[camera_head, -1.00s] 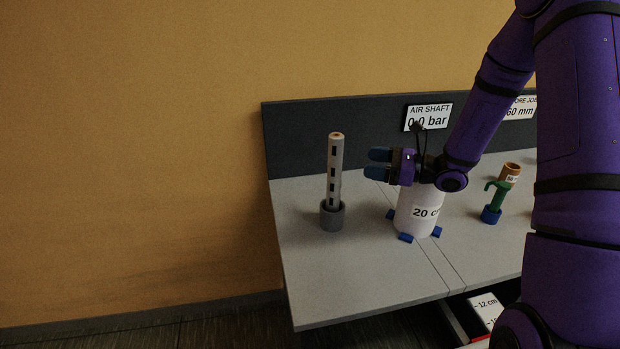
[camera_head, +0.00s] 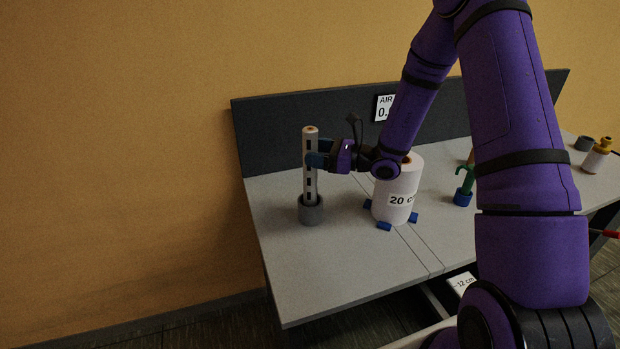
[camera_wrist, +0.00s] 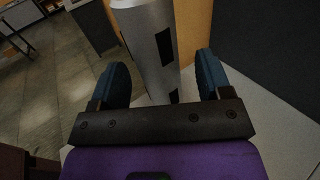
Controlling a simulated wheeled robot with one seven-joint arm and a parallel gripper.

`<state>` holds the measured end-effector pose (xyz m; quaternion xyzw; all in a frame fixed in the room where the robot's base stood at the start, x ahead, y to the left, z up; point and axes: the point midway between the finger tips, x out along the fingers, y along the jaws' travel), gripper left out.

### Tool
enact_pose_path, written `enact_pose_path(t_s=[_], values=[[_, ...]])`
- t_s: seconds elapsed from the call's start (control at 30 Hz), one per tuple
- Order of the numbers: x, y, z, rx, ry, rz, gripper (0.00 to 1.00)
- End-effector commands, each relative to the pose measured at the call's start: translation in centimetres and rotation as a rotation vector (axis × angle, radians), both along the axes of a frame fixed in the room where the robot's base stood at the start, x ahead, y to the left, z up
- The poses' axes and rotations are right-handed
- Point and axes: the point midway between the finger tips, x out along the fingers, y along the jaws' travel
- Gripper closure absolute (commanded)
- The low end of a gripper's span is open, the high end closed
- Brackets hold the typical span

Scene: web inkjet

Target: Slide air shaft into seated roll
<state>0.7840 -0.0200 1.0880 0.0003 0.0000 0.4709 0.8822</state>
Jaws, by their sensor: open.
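The air shaft (camera_head: 311,185) is a grey cylinder with dark slots, standing upright in a dark grey round holder (camera_head: 311,211) on the left of the table. My gripper (camera_head: 312,153) is at the upper part of the shaft in the head view. In the wrist view, the shaft (camera_wrist: 150,40) stands between the two spread blue fingers of my gripper (camera_wrist: 162,78), with visible gaps on both sides. The white roll (camera_head: 397,190), labelled "20 c", stands upright between blue blocks (camera_head: 384,226), right of the shaft. My arm hides part of its top.
A grey table (camera_head: 340,270) has a dark back panel (camera_head: 275,135) behind it. A sign (camera_head: 384,107) reading "AIR" is partly hidden by my arm. A green tool (camera_head: 465,180) stands in a blue base to the right. The front left tabletop is clear.

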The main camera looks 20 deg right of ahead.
Motion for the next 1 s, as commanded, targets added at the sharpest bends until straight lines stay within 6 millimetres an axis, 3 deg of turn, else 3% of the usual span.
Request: enact_pose_path(t_s=[0.2, 0.47, 0.57, 0.8, 1.0], values=[[1.6, 2.6, -0.1, 0.0, 0.0, 0.002, 0.29], [1.9, 3.1, 0.0, 0.0, 0.0, 0.001, 0.29], [1.9, 3.1, 0.0, 0.0, 0.0, 0.001, 0.47], [1.9, 3.1, 0.0, 0.0, 0.0, 0.001, 1.0], [1.9, 3.0, 0.0, 0.0, -0.002, 0.001, 1.0]])
